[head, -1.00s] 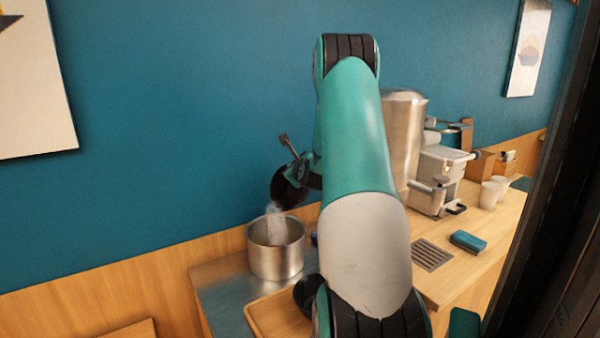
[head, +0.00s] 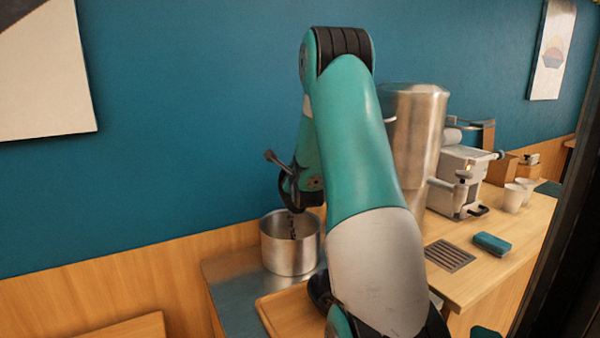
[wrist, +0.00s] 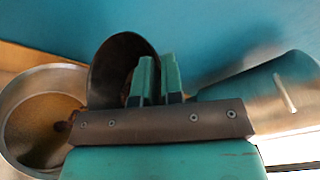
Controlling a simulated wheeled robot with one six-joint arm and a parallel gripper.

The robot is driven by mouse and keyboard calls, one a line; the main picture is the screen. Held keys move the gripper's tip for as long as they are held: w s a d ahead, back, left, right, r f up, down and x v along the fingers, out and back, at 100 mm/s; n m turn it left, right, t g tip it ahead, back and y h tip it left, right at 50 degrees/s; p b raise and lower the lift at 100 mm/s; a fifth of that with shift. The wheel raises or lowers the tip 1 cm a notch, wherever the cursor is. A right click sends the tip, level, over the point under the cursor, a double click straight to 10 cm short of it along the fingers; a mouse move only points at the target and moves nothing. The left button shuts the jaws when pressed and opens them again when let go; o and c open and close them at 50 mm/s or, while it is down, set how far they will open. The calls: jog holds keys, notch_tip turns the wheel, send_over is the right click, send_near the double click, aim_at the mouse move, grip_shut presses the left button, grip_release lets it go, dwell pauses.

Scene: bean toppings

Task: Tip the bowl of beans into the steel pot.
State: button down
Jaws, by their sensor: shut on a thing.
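The steel pot (head: 290,253) stands on a metal surface left of my arm; the wrist view shows its rim (wrist: 12,100) and a brownish-yellow inside at the left. My gripper (wrist: 158,64) is shut on the dark bowl (wrist: 115,62) at its rim. The bowl is steeply tilted over the pot, and my arm partly hides it in the head view (head: 291,196). Dark beans (head: 292,229) show in a short string below the bowl, at the pot's mouth. A few dark bits sit near the bowl's lower edge in the wrist view. The bowl's inside is mostly shadowed.
A tall steel urn (head: 415,125) and a white machine (head: 462,180) stand right of my arm. White cups (head: 514,197), a teal sponge-like block (head: 491,244) and a drain grate (head: 449,256) are on the wooden counter. A wooden tray (head: 285,312) lies before the pot.

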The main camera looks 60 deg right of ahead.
jog(key=shift+w+a+f+n+t+h+b, duration=0.2)
jog(key=shift+a+n+b, duration=0.25)
jog(key=shift+b, duration=0.7)
jog(key=shift+w+a+f+n+t+h+b, duration=0.15)
jog(key=shift+a+f+n+b, duration=0.3)
jog(key=shift+b, duration=0.7)
jog(key=a+b, duration=0.1)
jog(key=b, duration=0.2)
jog(key=shift+w+a+r+n, duration=0.1)
jog(key=shift+w+a+n, duration=0.1)
jog(key=shift+n, duration=0.1)
jog(key=shift+w+a+h+b, duration=0.1)
jog(key=shift+a+h+b, duration=0.15)
jog(key=shift+b, duration=0.75)
jog(key=shift+a+n+b, duration=0.2)
jog(key=shift+n+b, duration=0.2)
jog(key=shift+b, duration=0.1)
